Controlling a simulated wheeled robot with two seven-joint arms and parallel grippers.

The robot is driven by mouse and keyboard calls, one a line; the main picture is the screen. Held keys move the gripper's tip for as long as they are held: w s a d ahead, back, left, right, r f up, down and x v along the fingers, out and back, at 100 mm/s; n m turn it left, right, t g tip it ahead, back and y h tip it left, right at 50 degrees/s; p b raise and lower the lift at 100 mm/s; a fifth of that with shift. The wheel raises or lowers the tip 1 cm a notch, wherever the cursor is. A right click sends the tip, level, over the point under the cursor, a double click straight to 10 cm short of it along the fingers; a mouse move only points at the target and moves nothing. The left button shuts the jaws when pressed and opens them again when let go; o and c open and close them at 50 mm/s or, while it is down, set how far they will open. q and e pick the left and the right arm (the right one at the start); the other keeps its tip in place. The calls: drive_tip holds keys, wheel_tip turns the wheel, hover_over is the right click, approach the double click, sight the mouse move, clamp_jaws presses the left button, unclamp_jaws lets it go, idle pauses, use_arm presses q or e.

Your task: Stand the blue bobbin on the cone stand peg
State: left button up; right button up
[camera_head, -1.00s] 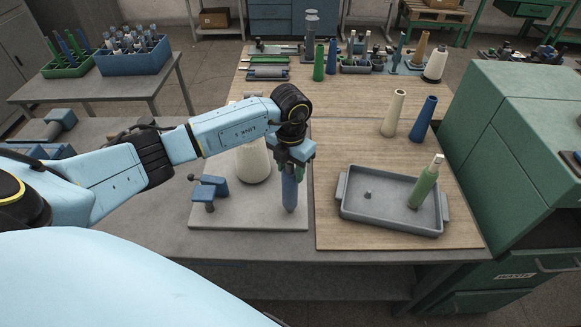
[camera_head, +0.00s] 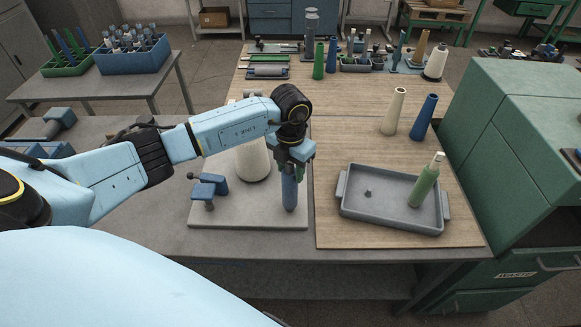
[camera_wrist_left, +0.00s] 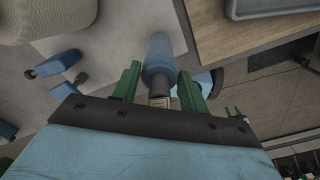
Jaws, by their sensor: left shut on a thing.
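The blue bobbin (camera_head: 289,192) hangs roughly upright below my left gripper (camera_head: 291,166), over the right part of a grey plate (camera_head: 250,219). My left gripper is shut on its upper end. In the left wrist view the bobbin (camera_wrist_left: 159,57) extends from between the green fingers (camera_wrist_left: 159,90) toward the plate. I cannot tell whether its lower end touches the plate or sits on a peg. No bare cone stand peg is clearly visible on the plate; the bobbin and arm may hide it. My right gripper is not in view.
A cream cone (camera_head: 253,163) and a blue bracket (camera_head: 211,187) stand left of the bobbin. Cream and blue cones stand behind the tray. A green cabinet borders the right side.

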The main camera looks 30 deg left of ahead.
use_arm(q)
drive_tip(key=shift+f+b, duration=0.4)
drive_tip(key=shift+f, duration=0.05)
idle(0.9)
drive_tip(key=o, duration=0.9)
drive_tip(key=shift+o, duration=0.5)
drive_tip(key=o, duration=0.6)
drive_tip(key=shift+r, duration=0.1)
drive_tip(key=shift+r+p, duration=2.95)
drive_tip(key=shift+r, duration=1)
